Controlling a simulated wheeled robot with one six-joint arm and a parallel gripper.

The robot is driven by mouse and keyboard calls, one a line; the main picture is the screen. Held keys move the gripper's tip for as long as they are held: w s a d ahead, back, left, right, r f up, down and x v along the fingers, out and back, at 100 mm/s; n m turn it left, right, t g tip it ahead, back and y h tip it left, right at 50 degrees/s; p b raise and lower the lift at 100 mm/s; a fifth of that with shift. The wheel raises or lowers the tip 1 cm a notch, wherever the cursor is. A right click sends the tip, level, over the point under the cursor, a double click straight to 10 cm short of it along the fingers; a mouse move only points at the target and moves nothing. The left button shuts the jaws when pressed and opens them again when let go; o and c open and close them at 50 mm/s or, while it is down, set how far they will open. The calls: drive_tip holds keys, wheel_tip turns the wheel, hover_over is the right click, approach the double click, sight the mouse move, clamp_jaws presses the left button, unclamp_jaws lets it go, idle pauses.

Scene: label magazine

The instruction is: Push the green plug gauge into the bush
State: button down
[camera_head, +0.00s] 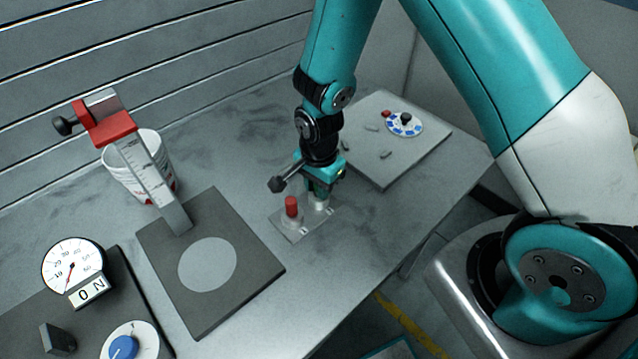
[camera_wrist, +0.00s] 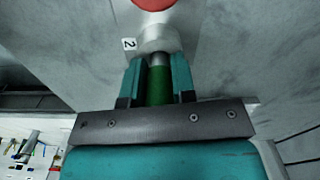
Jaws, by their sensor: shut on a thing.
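My gripper (camera_head: 321,192) points down over the right bush on a small steel plate (camera_head: 296,237). In the wrist view the jaws (camera_wrist: 159,82) are shut on the green plug gauge (camera_wrist: 159,86). Its green handle lies between the two teal fingers, and its steel end (camera_wrist: 158,60) points at a grey bush (camera_wrist: 157,40) beside a tag with a 2 (camera_wrist: 129,44). I cannot tell how far the steel end is in the bush. A red plug gauge (camera_head: 291,206) stands upright in the left bush; its red top (camera_wrist: 153,4) shows in the wrist view.
Left of the plate are a dark board with a pale disc (camera_head: 208,264), a red-headed upright scale (camera_head: 150,170) and a white cup (camera_head: 120,178). A dial gauge (camera_head: 72,266) stands farther left. A grey board (camera_head: 400,150) with small parts lies behind right. Bare table surrounds the plate.

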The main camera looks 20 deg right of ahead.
drive_tip(key=shift+f, duration=0.3)
drive_tip(key=c, duration=0.8)
unclamp_jaws()
drive_tip(key=shift+r, duration=0.1)
drive_tip(key=shift+c, duration=0.2)
drive_tip(key=shift+r, duration=0.1)
wheel_tip(320, 180, up, 17)
drive_tip(key=b, duration=0.2)
drive_tip(key=shift+b, duration=0.35)
drive_tip(key=shift+r, duration=0.15)
drive_tip(key=s+a+r+n+y, duration=0.2)
drive_tip(key=s+r+n, duration=0.2)
drive_tip(key=s+n, duration=0.5)
drive_tip(key=s+a+r+n+y, duration=0.2)
drive_tip(key=s+r+n, duration=0.2)
drive_tip(key=s+n, duration=0.5)
drive_tip(key=shift+s+a+n+b, duration=0.3)
drive_tip(key=shift+n, duration=0.6)
